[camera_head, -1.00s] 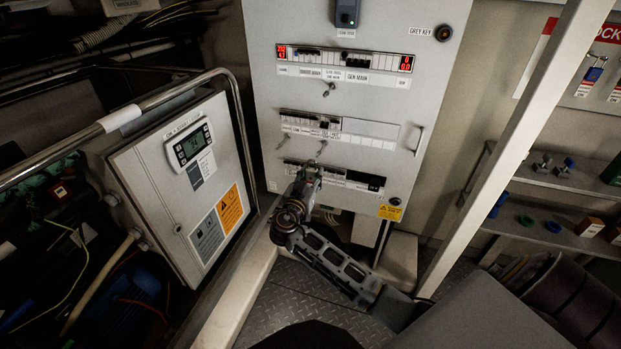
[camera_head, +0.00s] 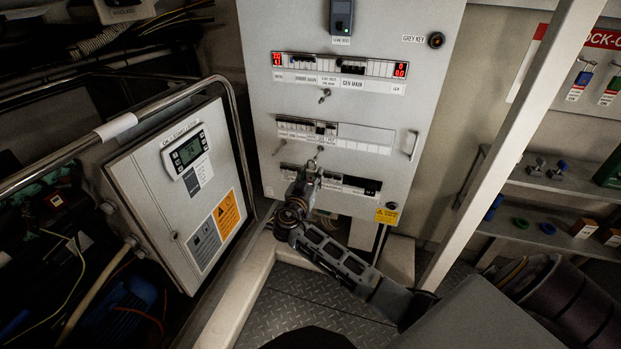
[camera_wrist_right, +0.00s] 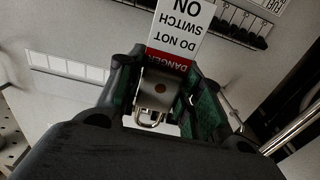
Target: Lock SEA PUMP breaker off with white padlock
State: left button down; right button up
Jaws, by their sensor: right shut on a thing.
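The padlock (camera_wrist_right: 158,90) is in the right wrist view, pale grey-white with a metal shackle, between the fingers of my right gripper (camera_wrist_right: 160,92). A red and white tag (camera_wrist_right: 181,38) reading DANGER DO NOT SWITCH ON shows beside it, upside down. In the head view my right gripper (camera_head: 308,172) is in front of the lower breaker row (camera_head: 355,184) and hides its left part. The padlock is too small to make out there. The middle breaker row (camera_head: 310,130) is just above. The SEA PUMP label is not readable. My left gripper is out of view.
A control box (camera_head: 180,190) and a bent rail (camera_head: 160,108) stand to the left. A pale post (camera_head: 512,150) and shelves (camera_head: 560,185) are at the right.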

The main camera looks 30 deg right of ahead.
jog(key=shift+w+d, duration=0.35)
jog(key=shift+d, duration=0.05)
jog(key=shift+w+d, duration=0.3)
jog(key=shift+d, duration=0.05)
jog(key=shift+w+d+f, duration=0.15)
jog(key=shift+f, duration=0.1)
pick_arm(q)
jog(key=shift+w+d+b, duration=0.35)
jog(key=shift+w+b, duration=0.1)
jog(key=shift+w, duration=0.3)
pick_arm(e)
jog(key=shift+d, duration=0.1)
jog(key=shift+w+d+f+b, duration=0.15)
jog(key=shift+w+f+b, duration=0.05)
jog(key=shift+b, duration=0.25)
pick_arm(q)
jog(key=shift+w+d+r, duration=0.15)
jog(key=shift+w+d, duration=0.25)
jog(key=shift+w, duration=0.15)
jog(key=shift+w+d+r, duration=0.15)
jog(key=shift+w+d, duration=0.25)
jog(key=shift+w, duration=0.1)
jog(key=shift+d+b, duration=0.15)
jog(key=shift+b, duration=0.15)
pick_arm(e)
jog(key=shift+f, duration=0.1)
